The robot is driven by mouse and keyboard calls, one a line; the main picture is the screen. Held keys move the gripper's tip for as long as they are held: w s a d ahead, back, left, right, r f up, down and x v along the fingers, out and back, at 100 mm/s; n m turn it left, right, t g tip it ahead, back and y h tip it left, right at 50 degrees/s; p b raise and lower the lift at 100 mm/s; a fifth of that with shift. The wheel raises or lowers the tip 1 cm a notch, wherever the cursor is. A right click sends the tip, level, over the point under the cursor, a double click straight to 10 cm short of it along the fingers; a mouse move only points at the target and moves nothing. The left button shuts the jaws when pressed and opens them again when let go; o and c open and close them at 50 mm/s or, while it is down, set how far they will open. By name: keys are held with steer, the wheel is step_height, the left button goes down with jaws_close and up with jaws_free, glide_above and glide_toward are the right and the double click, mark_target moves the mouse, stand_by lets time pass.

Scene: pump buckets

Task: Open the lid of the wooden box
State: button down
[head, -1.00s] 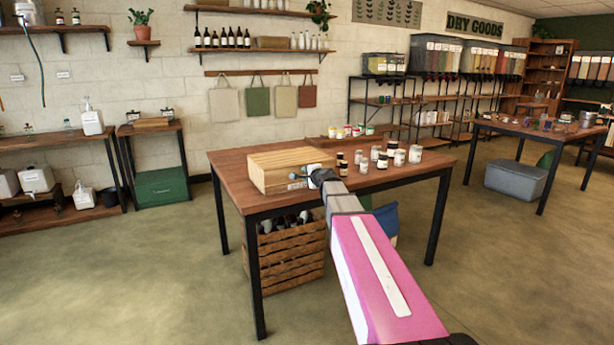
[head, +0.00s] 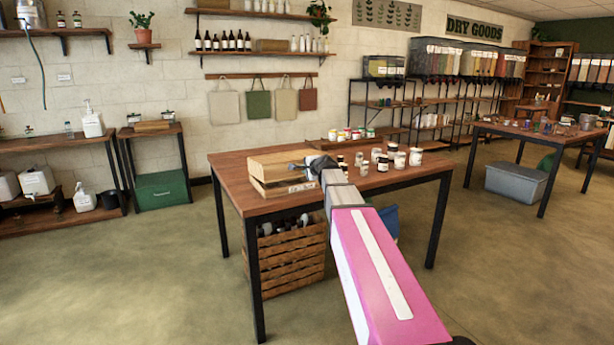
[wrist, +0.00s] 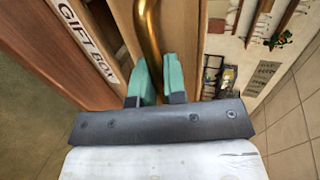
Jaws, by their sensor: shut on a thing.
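The wooden box (head: 264,188) stands on the left part of the brown table. Its lid (head: 282,160) is tilted up, with a dark gap under its front edge. In the wrist view a white "GIFT BOX" label (wrist: 88,40) shows on the box at left. A curved brass handle (wrist: 149,28) runs down between the teal fingers of my gripper (wrist: 159,78). My gripper is shut on this handle. In the head view my gripper (head: 314,163) is at the right side of the raised lid, and its fingers are hard to make out. The inside of the box is mostly hidden.
The table (head: 232,170) also holds several small jars (head: 400,160) close to the right of my gripper. A slatted crate of bottles (head: 290,260) stands beneath the table. Open floor (head: 150,270) lies to the left.

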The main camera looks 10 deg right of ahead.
steer(key=w+r+g, duration=0.1)
steer(key=r, duration=0.2)
steer(key=w+a+r+g+h, duration=0.1)
steer(key=w+r, duration=0.1)
steer(key=r, duration=0.1)
steer(key=w+r+g, duration=0.2)
steer(key=r, duration=0.2)
steer(key=shift+w+a, duration=0.25)
steer(key=shift+a, duration=0.05)
steer(key=w+a+r+g+h, duration=0.25)
steer(key=w+r+g, duration=0.25)
steer(key=w+r, duration=0.3)
steer(key=w+a, duration=0.3)
steer(key=w, duration=0.7)
steer(key=w+a+g, duration=0.1)
steer(key=w+a, duration=0.2)
steer(key=w, duration=0.6)
steer(key=shift+w+a, duration=0.4)
steer(key=c, duration=1.2)
jaws_free()
